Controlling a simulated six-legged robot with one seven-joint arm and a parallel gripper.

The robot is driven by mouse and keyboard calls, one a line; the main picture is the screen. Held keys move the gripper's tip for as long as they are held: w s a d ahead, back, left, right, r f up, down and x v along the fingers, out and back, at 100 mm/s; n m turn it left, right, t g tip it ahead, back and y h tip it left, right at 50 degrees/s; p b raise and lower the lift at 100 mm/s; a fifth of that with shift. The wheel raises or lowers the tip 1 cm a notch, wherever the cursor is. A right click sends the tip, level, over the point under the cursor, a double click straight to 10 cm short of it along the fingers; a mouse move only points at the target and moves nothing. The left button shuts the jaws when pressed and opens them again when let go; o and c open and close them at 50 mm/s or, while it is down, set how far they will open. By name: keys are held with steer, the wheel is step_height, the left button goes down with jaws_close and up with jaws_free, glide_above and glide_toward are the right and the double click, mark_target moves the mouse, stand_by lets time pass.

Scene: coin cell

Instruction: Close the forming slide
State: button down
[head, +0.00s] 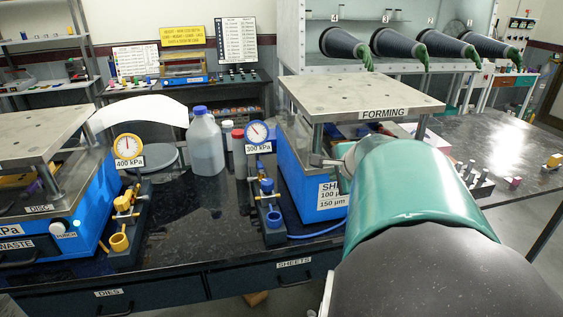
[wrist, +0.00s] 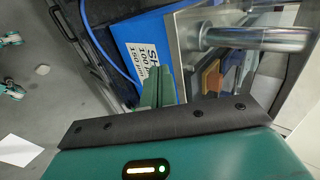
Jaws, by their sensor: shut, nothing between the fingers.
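The forming press has a grey top plate (head: 360,95) labelled FORMING and a blue body (head: 297,165). Its blue side with the sheet label also shows in the wrist view (wrist: 134,42). My green arm covers the right part of the press in the head view and hides my gripper there. In the wrist view my gripper (wrist: 159,78) is shut and empty, its green fingers together beside the press's blue side. A shiny steel post (wrist: 260,38) and coloured parts show right of the fingers. I cannot clearly pick out the slide or tell how far open it is.
A gauge (head: 258,131) reading 300 kPa and a yellow-and-blue valve stand (head: 268,205) are left of the press. A second press (head: 60,195) stands far left. A white jug (head: 205,145) is behind. Small parts (head: 475,175) lie right of my arm.

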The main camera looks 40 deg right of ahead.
steer(key=v, duration=1)
